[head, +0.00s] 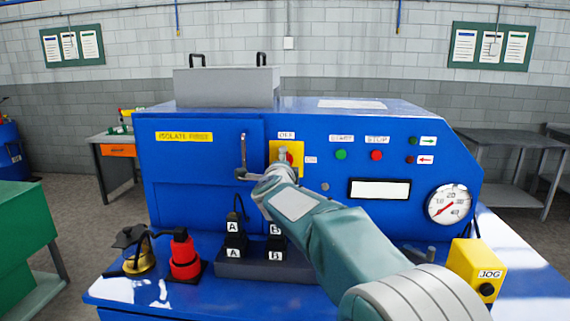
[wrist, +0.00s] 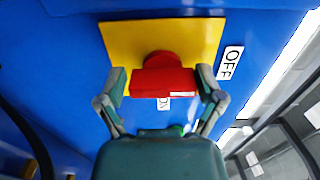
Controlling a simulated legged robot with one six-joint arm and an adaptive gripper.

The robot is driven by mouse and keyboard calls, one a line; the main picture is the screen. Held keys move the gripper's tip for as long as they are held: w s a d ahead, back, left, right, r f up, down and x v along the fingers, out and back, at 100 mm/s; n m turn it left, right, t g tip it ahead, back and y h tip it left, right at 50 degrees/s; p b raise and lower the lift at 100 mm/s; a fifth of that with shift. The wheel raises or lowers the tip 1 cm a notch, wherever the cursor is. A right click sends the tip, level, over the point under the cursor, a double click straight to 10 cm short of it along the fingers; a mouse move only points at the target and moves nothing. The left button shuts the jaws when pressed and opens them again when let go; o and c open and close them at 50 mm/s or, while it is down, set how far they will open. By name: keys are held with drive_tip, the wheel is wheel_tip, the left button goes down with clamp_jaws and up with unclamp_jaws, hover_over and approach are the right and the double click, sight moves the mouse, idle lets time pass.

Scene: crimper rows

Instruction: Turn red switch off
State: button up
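The red switch (wrist: 163,78) is a red knob with a bar-like handle on a yellow plate (wrist: 116,38) on the blue machine's front. In the wrist view the handle lies across the picture, with a small white mark near its right end. An OFF label (wrist: 229,62) is to the right and an ON label (wrist: 163,103) is partly hidden below the handle. My gripper (wrist: 163,88) has a finger at each end of the handle, apparently touching it. In the head view my gripper (head: 283,168) covers most of the switch; the yellow plate (head: 298,148) shows behind it.
A metal lever (head: 243,155) stands left of the plate. Green (head: 341,154) and red (head: 376,155) buttons and a gauge (head: 449,204) are to the right. Black A and B blocks (head: 234,240), a red device (head: 185,258) and a yellow JOG box (head: 476,268) stand on the ledge.

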drive_tip(key=shift+a+f, duration=0.1)
drive_tip(key=shift+a, duration=0.15)
drive_tip(key=shift+s, duration=0.15)
drive_tip(key=shift+s+d, duration=0.1)
drive_tip(key=shift+s, duration=0.25)
drive_tip(key=s, duration=1.1)
drive_tip(key=shift+a+f, duration=0.1)
drive_tip(key=shift+a, duration=0.25)
